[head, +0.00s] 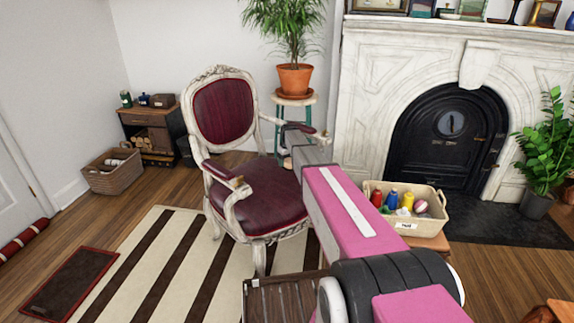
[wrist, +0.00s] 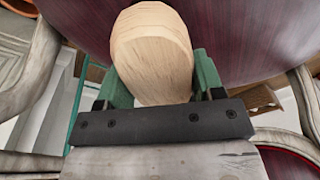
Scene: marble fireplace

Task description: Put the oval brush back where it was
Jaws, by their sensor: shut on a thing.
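The oval brush (wrist: 152,50) shows in the wrist view as a pale wooden rounded body. My gripper (wrist: 158,88) has its two green fingers on either side of it and is shut on it. The brush's bristles are hidden from this side. In the head view my arm reaches toward the armchair (head: 222,110), with its end by the armrest on the right; the brush and fingers cannot be made out there. The burgundy upholstery (wrist: 230,35) fills the background of the wrist view.
A plant on a green-legged stool (head: 292,98) stands behind the armchair. A basket of bottles (head: 424,228) sits right of my arm, before the marble fireplace (head: 385,80). A small cabinet (head: 150,128) and a wicker basket (head: 113,180) are at left. The striped rug (head: 150,260) has free room.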

